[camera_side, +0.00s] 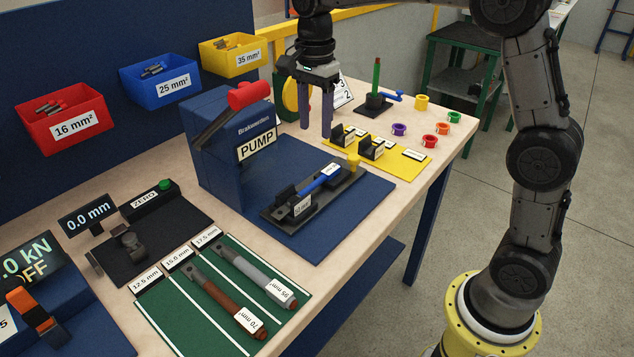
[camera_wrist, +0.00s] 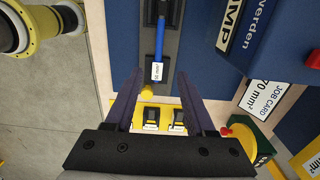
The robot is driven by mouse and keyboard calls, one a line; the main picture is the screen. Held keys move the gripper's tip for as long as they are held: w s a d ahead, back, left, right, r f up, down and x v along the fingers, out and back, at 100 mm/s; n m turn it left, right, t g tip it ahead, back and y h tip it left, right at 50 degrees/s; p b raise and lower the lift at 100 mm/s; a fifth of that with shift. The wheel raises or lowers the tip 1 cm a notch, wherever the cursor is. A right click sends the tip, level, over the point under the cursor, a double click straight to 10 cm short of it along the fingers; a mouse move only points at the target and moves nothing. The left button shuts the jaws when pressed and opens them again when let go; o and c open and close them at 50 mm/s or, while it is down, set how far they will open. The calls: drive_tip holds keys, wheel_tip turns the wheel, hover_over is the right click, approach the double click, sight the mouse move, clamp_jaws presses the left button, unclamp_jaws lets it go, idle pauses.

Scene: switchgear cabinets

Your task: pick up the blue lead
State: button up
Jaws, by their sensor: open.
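The blue lead (camera_side: 322,179) lies along a black fixture on the blue mat, with a white label near one end. In the wrist view the blue lead (camera_wrist: 160,38) runs up and down the picture ahead of the fingers, its label nearest to me; the label's text is too small to read. My gripper (camera_side: 316,129) is open, pointing down, beyond the lead in the side view and apart from it. In the wrist view the fingers of my gripper (camera_wrist: 157,76) are spread with nothing held between them.
A yellow knob (camera_side: 353,161) sits at the fixture's end. Black holders (camera_side: 371,149) stand on the yellow mat. Grey and brown leads (camera_side: 252,276) lie on the green mat.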

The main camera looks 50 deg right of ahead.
sight(317, 180)
wheel_tip(317, 180, down, 13)
drive_tip(key=shift+s+d+f, duration=0.1)
drive_tip(key=shift+d+f, duration=0.05)
drive_tip(key=shift+f, duration=0.05)
clamp_jaws()
idle(0.6)
drive_tip(key=shift+r, duration=0.1)
idle(1.0)
